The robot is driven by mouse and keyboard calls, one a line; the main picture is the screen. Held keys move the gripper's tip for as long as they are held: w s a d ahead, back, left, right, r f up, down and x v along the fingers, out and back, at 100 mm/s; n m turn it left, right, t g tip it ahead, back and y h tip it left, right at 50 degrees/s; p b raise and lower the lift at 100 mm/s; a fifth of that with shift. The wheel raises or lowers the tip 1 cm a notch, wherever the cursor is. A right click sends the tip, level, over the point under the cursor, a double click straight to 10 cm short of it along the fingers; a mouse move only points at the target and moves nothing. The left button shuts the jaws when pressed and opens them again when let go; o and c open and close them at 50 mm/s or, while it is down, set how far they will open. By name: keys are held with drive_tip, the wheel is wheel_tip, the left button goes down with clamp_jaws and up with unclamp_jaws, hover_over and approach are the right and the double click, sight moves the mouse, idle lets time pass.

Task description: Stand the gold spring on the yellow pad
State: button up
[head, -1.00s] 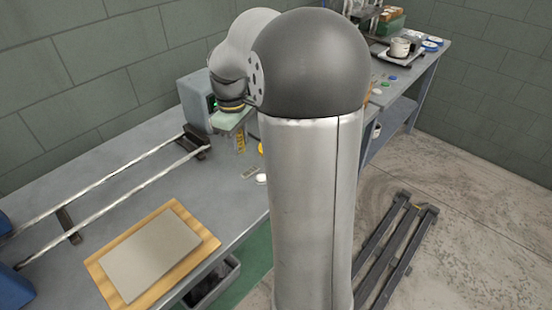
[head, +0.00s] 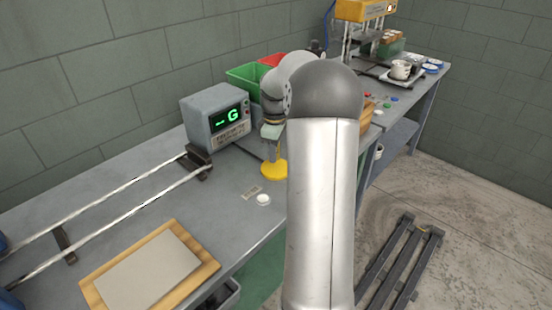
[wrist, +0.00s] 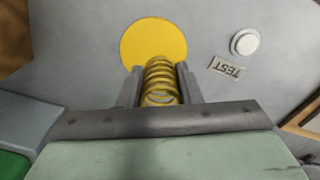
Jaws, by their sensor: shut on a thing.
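My gripper (wrist: 161,88) is shut on the gold spring (wrist: 160,78), which sits between the two grey fingers in the wrist view. The spring's far end overlaps the near edge of the round yellow pad (wrist: 152,38); I cannot tell whether it touches the pad. In the head view my gripper (head: 271,153) points down over the yellow pad (head: 274,171), which lies flat on the bench. The spring cannot be made out clearly there.
A white button (head: 263,199) and a TEST label (head: 251,193) lie beside the pad. A grey display box (head: 215,115) stands behind left, with green (head: 247,80) and red (head: 270,60) bins near it. Rails and a wooden board (head: 95,292) are at the left.

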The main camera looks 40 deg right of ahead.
sight(276, 168)
drive_tip(key=shift+w+d+f, duration=0.2)
drive_tip(key=shift+d+f, duration=0.1)
drive_tip(key=shift+f, duration=0.2)
drive_tip(key=shift+d+f, duration=0.1)
drive_tip(key=shift+f, duration=1.5)
drive_tip(key=shift+f, duration=0.2)
drive_tip(key=o, duration=1)
drive_tip(key=shift+r, duration=0.15)
